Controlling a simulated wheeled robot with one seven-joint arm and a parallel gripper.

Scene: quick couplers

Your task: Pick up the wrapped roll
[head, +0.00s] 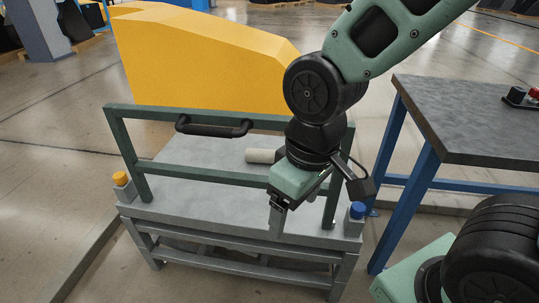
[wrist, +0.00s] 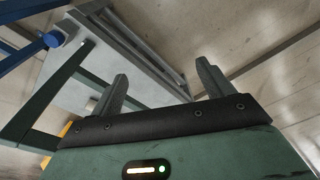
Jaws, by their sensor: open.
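The wrapped roll (head: 261,156) is a pale, off-white cylinder lying on its side on the grey top of a low bench (head: 185,155). It lies behind the green frame, and its right end is hidden by my arm. My gripper (head: 277,219) points down at the bench's near edge, in front of and below the roll in the head view. In the wrist view its two fingers (wrist: 162,84) stand apart with nothing between them.
A green rail frame (head: 160,173) with a black handle (head: 214,127) stands along the bench's near side. A yellow knob (head: 121,179) and a blue knob (head: 357,210) sit at its corners. A dark-topped table (head: 470,120) stands at right, and a yellow block (head: 200,60) behind.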

